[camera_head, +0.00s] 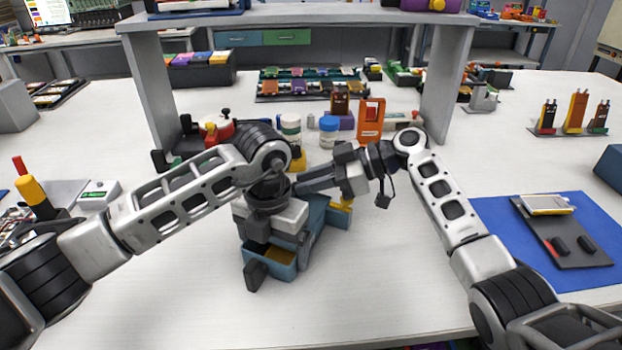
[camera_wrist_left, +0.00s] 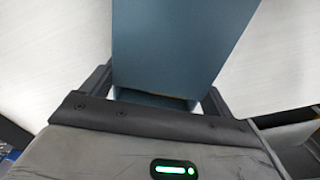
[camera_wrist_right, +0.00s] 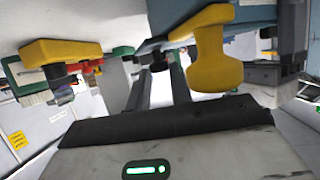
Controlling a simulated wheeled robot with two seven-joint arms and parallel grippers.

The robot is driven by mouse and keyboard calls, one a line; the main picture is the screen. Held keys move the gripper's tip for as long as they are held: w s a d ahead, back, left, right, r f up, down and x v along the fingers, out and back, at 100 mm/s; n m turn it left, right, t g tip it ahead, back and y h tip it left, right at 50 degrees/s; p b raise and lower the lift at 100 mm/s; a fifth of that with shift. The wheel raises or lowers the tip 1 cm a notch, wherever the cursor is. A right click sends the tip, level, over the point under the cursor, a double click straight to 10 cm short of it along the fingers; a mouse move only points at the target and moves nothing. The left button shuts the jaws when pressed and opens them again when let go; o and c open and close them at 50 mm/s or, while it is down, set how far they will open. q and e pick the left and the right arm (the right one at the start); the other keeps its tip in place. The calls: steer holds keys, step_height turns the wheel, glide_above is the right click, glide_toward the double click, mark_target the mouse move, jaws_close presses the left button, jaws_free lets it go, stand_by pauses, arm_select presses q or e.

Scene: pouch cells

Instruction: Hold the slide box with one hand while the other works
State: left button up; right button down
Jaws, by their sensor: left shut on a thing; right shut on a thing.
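The slide box (camera_head: 318,228) is a blue-grey box on the white table, with an open front (camera_head: 278,258) showing a yellowish inside. My left gripper (camera_head: 280,262) comes down over it from above. In the left wrist view its fingers (camera_wrist_left: 157,97) are on either side of the box (camera_wrist_left: 180,45). My right gripper (camera_head: 306,184) points left above the box's far side. In the right wrist view its fingers (camera_wrist_right: 163,78) close around a small dark part (camera_wrist_right: 160,57) at the box's edge. A yellow knob-like piece (camera_wrist_right: 215,62) is beside them. My arms hide much of the box.
A grey shelf frame (camera_head: 290,18) stands over the work area. Jars (camera_head: 291,128), an orange stand (camera_head: 370,120) and a red-yellow item (camera_head: 215,132) are behind the box. A blue mat (camera_head: 490,215) with a dark tray lies at right. The front table is clear.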

steer(key=shift+s+a, duration=0.45)
steer(key=shift+s, duration=0.3)
steer(key=shift+s+a, duration=0.45)
steer(key=shift+s, duration=0.3)
steer(key=shift+r, duration=0.1)
steer(key=c, duration=1.2)
jaws_free()
steer(key=shift+c, duration=0.2)
steer(key=shift+d, duration=0.1)
steer(key=shift+d+r, duration=0.1)
steer(key=shift+d, duration=0.15)
steer(key=v, duration=1.1)
steer(key=shift+d, duration=0.15)
